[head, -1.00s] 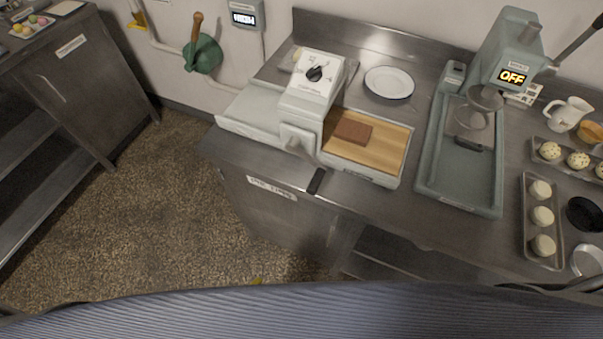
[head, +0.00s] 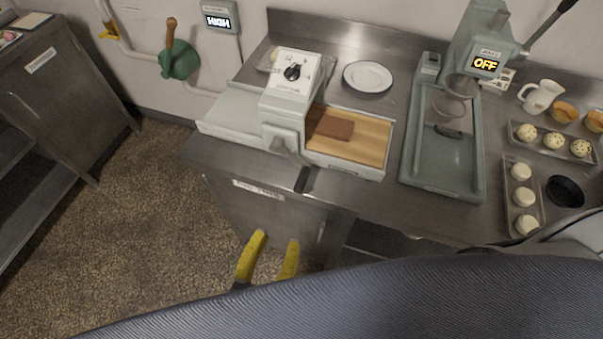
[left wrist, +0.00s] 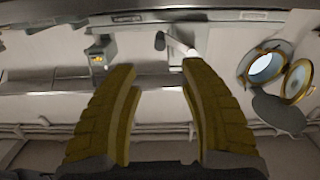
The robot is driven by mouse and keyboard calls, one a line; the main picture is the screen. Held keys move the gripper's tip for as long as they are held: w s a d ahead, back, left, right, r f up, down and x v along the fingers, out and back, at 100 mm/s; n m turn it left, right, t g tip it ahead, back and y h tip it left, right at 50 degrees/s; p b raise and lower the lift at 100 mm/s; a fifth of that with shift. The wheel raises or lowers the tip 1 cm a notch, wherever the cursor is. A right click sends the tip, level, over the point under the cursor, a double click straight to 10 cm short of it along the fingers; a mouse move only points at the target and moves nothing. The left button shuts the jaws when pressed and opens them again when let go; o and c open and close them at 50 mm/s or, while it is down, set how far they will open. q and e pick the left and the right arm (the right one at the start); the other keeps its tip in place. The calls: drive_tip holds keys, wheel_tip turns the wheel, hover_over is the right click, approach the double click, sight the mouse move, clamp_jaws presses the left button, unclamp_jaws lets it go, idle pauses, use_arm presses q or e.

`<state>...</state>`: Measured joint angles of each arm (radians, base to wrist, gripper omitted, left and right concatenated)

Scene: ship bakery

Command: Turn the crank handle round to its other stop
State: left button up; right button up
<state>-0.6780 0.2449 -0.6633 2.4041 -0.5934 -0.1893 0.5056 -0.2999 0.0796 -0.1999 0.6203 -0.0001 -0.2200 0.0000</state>
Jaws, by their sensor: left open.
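A grey bench machine (head: 283,120) has a crank handle (head: 291,153) at its front: a pale arm slanting down to the right and ending in a dark grip (head: 305,180) at the bench's front edge. My left gripper (head: 272,250), with yellow fingers, is open and empty in front of the bench, below and left of the grip and clear of it. The left wrist view shows the spread fingers (left wrist: 160,75) with nothing between them. A dark grip on a pale rod shows beyond them, probably the crank. My right gripper is not in view.
A brown slab (head: 331,126) lies on the machine's wooden board (head: 367,141). A plate (head: 368,76) stands behind. A press (head: 443,150) reading OFF and trays of dough pieces (head: 523,197) are to the right. A green wall fitting (head: 180,64) has a wooden handle. The floor left is clear.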

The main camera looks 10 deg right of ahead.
sight(304, 176)
use_arm(q)
drive_tip(key=x, duration=1.7)
drive_tip(key=shift+w, duration=0.1)
clamp_jaws()
idle(0.5)
